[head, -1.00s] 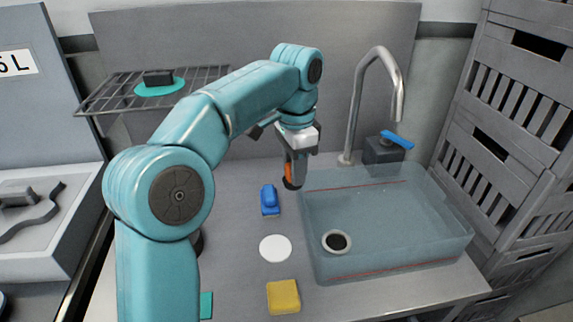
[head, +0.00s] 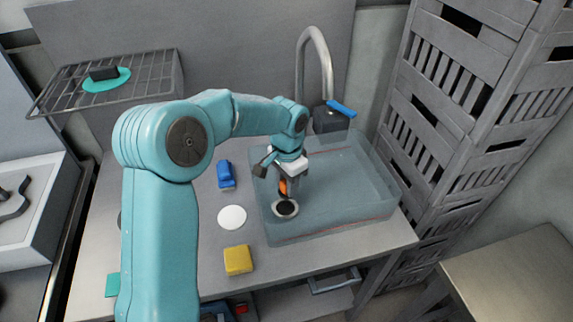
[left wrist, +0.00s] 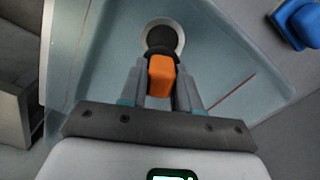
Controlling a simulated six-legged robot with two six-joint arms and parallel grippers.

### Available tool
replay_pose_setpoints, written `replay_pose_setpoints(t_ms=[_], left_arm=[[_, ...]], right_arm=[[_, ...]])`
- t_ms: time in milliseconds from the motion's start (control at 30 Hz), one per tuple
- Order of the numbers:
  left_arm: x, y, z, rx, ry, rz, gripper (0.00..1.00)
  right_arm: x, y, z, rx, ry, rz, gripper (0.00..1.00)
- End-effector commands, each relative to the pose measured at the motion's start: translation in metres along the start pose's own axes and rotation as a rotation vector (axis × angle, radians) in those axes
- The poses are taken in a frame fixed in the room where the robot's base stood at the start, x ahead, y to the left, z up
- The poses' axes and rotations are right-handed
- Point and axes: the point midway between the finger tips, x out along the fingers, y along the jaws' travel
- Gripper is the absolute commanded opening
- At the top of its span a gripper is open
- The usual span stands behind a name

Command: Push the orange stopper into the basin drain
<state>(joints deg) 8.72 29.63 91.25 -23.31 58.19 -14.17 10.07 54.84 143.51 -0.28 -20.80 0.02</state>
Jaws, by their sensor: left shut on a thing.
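The orange stopper (left wrist: 161,78) is between the fingers of my left gripper (head: 285,188), which is shut on it. In the head view the orange of the stopper (head: 282,187) shows between the fingers, over the basin. The basin (head: 345,190) is a see-through, pale blue box. Its drain (head: 286,208) is a dark hole with a light ring, just below the gripper in the head view. In the left wrist view the drain (left wrist: 161,33) lies right past the stopper's dark end, which overlaps part of the hole. Whether the stopper touches the drain I cannot tell. My right gripper is not in view.
A curved tap (head: 312,62) with a blue lever (head: 342,108) stands behind the basin. Left of the basin lie a blue brush-like thing (head: 226,175), a white disc (head: 232,217) and a yellow sponge (head: 238,260). Grey crates (head: 450,110) are stacked at the right.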

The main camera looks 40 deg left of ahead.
Motion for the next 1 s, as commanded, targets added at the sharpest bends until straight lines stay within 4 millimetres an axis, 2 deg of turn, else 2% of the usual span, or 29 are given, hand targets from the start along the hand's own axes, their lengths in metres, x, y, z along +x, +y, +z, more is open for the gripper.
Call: replay_pose_setpoints(t_ms=[67, 267, 700, 1000], left_arm=[[-0.001, -0.001, 0.002, -0.001, 0.0, 0.0, 0.01], [0.011, -0.003, 0.003, -0.002, -0.001, 0.001, 0.01], [0.055, -0.001, 0.001, -0.003, -0.001, 0.001, 0.01], [0.057, 0.0, 0.0, -0.002, 0.0, 0.001, 0.01]], right_arm=[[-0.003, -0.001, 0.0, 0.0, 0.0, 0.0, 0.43], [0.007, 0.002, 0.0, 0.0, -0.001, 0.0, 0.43], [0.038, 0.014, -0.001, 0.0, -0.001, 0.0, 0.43], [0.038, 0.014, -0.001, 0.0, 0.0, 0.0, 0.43]])
